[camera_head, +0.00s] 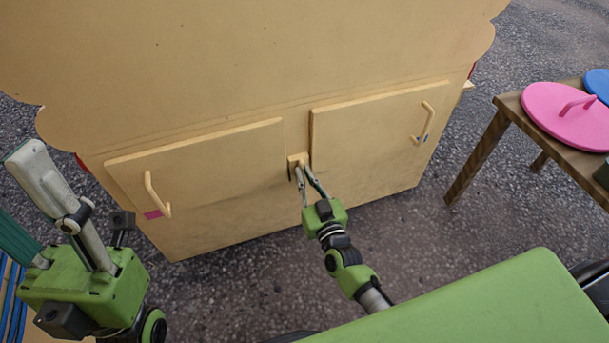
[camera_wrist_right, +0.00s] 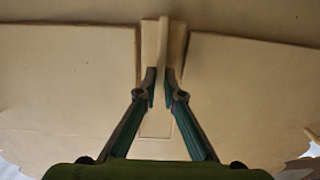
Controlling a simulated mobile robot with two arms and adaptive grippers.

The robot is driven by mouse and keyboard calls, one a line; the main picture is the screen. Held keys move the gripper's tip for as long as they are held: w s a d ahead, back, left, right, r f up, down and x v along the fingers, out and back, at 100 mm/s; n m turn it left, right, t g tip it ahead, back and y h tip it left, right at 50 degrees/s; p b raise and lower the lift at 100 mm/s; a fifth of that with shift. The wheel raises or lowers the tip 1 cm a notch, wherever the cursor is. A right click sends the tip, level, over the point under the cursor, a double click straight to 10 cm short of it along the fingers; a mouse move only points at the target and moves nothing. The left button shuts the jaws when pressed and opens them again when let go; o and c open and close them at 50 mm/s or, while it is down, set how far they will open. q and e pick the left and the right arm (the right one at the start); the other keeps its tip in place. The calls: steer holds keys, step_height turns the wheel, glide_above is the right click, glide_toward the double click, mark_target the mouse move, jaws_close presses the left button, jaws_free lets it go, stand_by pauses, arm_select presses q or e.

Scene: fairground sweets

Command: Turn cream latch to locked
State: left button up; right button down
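The cream latch (camera_head: 298,160) sits on a cream plate between the two cupboard doors of the cream stall. In the right wrist view the latch (camera_wrist_right: 162,50) is a narrow bar standing lengthwise up the picture, in line with the gap between the doors. My right gripper (camera_head: 304,170) is at the latch. Its fingertips in the wrist view (camera_wrist_right: 161,82) are close together on either side of the bar and look closed on it; the fingers hide part of it. My left gripper (camera_head: 18,188) is at the left edge, fingers apart and empty, away from the stall.
The left door (camera_head: 215,170) has a handle (camera_head: 155,195) and a pink mark; the right door (camera_head: 370,135) has a handle (camera_head: 427,122) and a blue mark. A wooden table (camera_head: 480,155) on the right holds a pink lid (camera_head: 560,115) and a blue one (camera_head: 598,82).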

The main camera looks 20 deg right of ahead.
steer(key=shift+m, duration=0.3)
steer(key=m, duration=0.5)
steer(key=d+f+m+b, duration=0.1)
steer(key=m, duration=0.5)
steer(key=d+f+m, duration=0.1)
steer(key=m, duration=0.5)
steer(key=shift+f, duration=0.1)
steer(key=shift+m, duration=0.3)
stand_by(0.4)
steer(key=c, duration=2.2)
jaws_free()
steer(key=shift+o, duration=0.2)
